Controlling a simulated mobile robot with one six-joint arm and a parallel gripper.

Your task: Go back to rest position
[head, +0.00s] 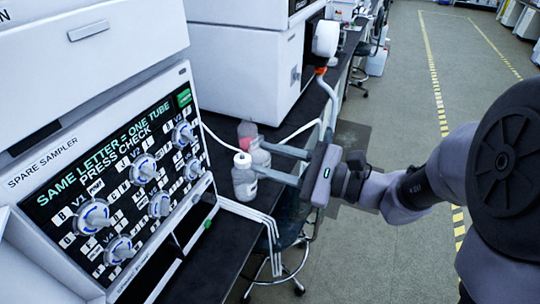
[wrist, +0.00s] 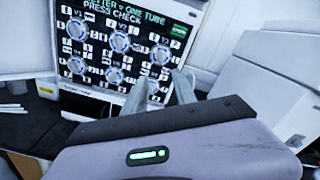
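My gripper (head: 262,160) reaches in from the right in the head view, over the dark bench edge. Its two grey fingers are apart and point left toward the sampler. In the wrist view, the fingers of my gripper (wrist: 158,84) are also spread, with only the sampler panel visible between them. The spare sampler panel (head: 130,185) has several round white valve knobs and the words "SAME LETTER = ONE TUBE, PRESS CHECK". The panel (wrist: 122,18) also shows in the wrist view, with a green button (wrist: 182,28) at its upper right.
White tubes (head: 250,213) run along the bench edge. A stool (head: 290,218) is below. Open floor (head: 395,90) lies to the right.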

